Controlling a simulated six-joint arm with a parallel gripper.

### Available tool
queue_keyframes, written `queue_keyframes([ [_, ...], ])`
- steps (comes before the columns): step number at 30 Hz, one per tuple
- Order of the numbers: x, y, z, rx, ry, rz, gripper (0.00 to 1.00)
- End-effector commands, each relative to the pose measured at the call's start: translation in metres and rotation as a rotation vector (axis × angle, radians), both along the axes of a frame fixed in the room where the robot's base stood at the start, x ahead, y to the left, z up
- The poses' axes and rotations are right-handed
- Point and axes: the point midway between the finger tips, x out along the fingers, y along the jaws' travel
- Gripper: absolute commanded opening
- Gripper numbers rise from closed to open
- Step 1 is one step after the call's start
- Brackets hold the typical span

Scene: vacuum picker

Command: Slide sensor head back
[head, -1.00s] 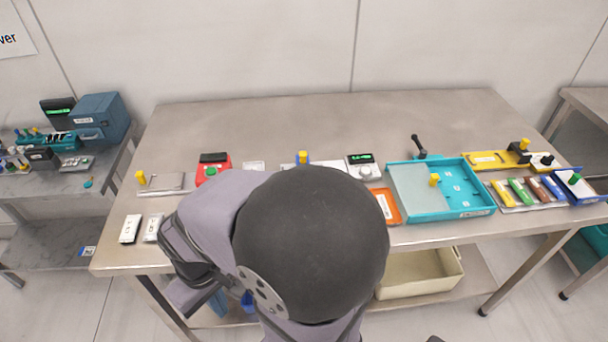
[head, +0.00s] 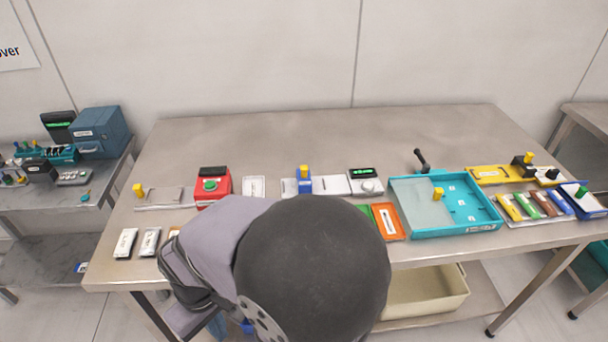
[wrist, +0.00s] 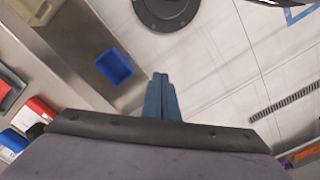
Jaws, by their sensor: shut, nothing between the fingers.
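A blue block with a yellow knob (head: 304,178) sits on a pale rail (head: 330,185) at the middle of the bench in the head view.
A red device (head: 212,188), a small scale (head: 365,182) and a teal tray (head: 425,232) stand on the bench. Several white packets (head: 125,242) lie at the front left. The back of the bench is clear. A blue bin (wrist: 114,66) shows in the wrist view.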

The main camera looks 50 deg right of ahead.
Motion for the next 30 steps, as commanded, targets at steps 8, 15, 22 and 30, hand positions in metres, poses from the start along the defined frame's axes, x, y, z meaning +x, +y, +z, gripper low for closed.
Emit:
queue_keyframes([
  [8, 0.0, 0.0, 0.0, 0.0, 0.0, 0.0, 0.0],
  [15, 0.0, -0.002, 0.002, 0.0, 0.0, -0.009, 0.31],
  [22, -0.007, -0.03, 0.014, 0.002, 0.028, -0.141, 0.33],
  [30, -0.033, -0.1, 0.028, 0.038, 0.151, -0.491, 0.33],
])
